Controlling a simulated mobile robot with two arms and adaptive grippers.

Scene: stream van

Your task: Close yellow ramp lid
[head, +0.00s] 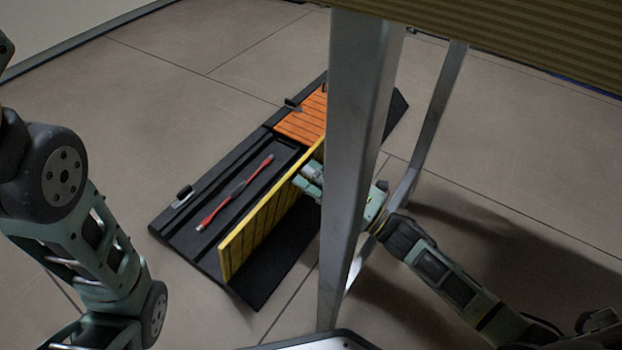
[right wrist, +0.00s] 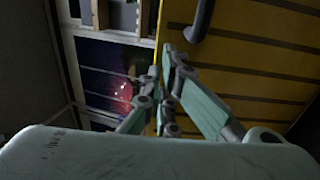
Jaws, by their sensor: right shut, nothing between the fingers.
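The yellow ramp lid (head: 268,215) stands up on edge, tilted, along the middle of a black case (head: 176,226) on the floor. In the right wrist view the lid (right wrist: 255,60) fills the upper right, with dark stripes and a dark handle (right wrist: 199,20). My right gripper (head: 308,180) is shut and empty at the lid's upper edge, near its far end. In the right wrist view the fingertips (right wrist: 168,55) are close to the lid's edge; I cannot tell if they touch. My left arm shows at the left, but its gripper is out of view.
An orange ribbed panel (head: 303,119) lies flat at the case's far end. A grey metal post (head: 356,150) stands in front of the case, hiding part of it. Floor on the left is clear.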

